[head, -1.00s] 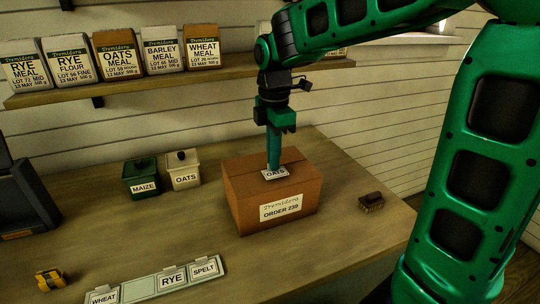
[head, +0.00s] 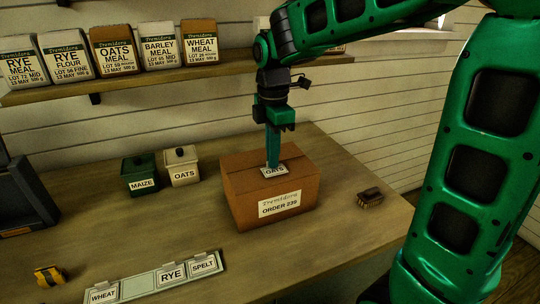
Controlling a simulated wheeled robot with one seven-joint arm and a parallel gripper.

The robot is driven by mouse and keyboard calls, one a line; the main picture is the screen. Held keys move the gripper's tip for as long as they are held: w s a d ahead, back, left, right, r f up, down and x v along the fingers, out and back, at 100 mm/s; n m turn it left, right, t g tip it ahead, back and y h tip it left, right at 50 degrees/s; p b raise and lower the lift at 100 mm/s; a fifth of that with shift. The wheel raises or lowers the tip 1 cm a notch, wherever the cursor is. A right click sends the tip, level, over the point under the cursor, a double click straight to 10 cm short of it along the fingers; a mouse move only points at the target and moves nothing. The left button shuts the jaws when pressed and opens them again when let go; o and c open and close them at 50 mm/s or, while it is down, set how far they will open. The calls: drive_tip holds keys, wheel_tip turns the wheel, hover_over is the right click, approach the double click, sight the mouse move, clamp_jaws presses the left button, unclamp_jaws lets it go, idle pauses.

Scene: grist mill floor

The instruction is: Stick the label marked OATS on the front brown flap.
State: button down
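The brown cardboard box (head: 245,205) stands closed on the bench, with a printed label reading ORDER 239 on its front side. The white OATS label (head: 283,171) lies at the top of the box, on or just over the front brown flap (head: 295,182). My gripper (head: 273,165) points straight down onto the label, its fingertips at the label's back edge. The fingers look close together, but I cannot tell whether they still pinch the label or only touch it.
A label strip (head: 140,286) with WHEAT, RYE and SPELT labels lies at the front. A green MAIZE tin (head: 140,178) and a cream OATS tin (head: 182,168) stand left of the box. A brush (head: 369,197) lies to the right. Meal bags line the shelf (head: 130,80) above.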

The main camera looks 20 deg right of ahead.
drive_tip(key=shift+f, duration=0.4)
idle(1.4)
drive_tip(key=c, duration=2.4)
unclamp_jaws()
drive_tip(key=shift+c, duration=0.2)
drive_tip(key=o, duration=1)
drive_tip(key=shift+o, duration=0.2)
drive_tip(key=shift+r, duration=0.1)
drive_tip(key=shift+r, duration=3.45)
drive_tip(key=s+d+m, duration=0.1)
drive_tip(key=d+m, duration=0.1)
drive_tip(key=s+d+f+m, duration=0.1)
drive_tip(key=s+d+m, duration=0.1)
drive_tip(key=s+d+f+m, duration=0.1)
drive_tip(key=s+d+m, duration=0.1)
drive_tip(key=shift+s+d, duration=0.15)
drive_tip(key=shift+d, duration=0.25)
drive_tip(key=s+d+f+m, duration=0.4)
drive_tip(key=s+d+m, duration=0.1)
drive_tip(key=s+m, duration=0.4)
drive_tip(key=s+d+f+m, duration=0.5)
drive_tip(key=s+m, duration=0.4)
drive_tip(key=s, duration=0.1)
drive_tip(key=shift+s, duration=0.35)
